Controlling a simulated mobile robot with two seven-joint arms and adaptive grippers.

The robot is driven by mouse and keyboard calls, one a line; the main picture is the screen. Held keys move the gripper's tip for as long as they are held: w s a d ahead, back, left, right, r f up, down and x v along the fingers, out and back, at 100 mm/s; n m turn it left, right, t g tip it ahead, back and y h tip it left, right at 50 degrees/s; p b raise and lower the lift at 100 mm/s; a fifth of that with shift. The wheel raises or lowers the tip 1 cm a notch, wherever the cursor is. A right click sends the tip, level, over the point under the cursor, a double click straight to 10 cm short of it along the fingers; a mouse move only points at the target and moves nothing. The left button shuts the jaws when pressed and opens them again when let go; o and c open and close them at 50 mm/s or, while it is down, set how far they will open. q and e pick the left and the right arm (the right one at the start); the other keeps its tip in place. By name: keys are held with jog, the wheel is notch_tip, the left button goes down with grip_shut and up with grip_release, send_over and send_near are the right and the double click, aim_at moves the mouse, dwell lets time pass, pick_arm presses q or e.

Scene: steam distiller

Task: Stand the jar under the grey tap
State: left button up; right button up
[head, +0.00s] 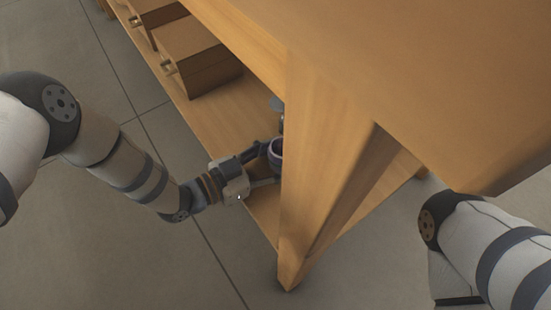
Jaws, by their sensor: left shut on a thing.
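My left gripper (262,165) reaches in over the lower shelf of the wooden table, beside its near leg. It is shut on the jar (276,149), a dark round-rimmed vessel that is partly hidden by the table leg and the fingers. I cannot tell whether the jar touches the shelf. A small blue-grey piece (276,103) shows just behind the jar at the leg's edge; I cannot tell whether it belongs to the grey tap. The tap is otherwise not visible. My right arm comes in at the lower right, with its gripper out of view.
The wooden table leg (310,170) and table top (400,60) block the view to the right of my left gripper. Wooden boxes with small metal fittings, one at the shelf's middle (200,60), stand farther back. The lower shelf (215,115) is bare between box and gripper.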

pick_arm(q)
jog(key=shift+r, duration=0.15)
jog(key=o, duration=1.3)
jog(key=shift+c, duration=0.2)
jog(key=shift+s+a+r, duration=0.1)
jog(key=shift+a+r, duration=0.05)
jog(key=shift+a, duration=0.05)
jog(key=p+v, duration=0.3)
jog(key=v, duration=0.8)
jog(key=shift+s+a, duration=0.25)
pick_arm(e)
jog(key=shift+w+r+t, duration=0.2)
jog(key=shift+w+r, duration=0.1)
jog(key=shift+r, duration=0.3)
jog(key=shift+w+r+t, duration=0.2)
jog(key=shift+w+r, duration=0.1)
jog(key=shift+r, duration=0.25)
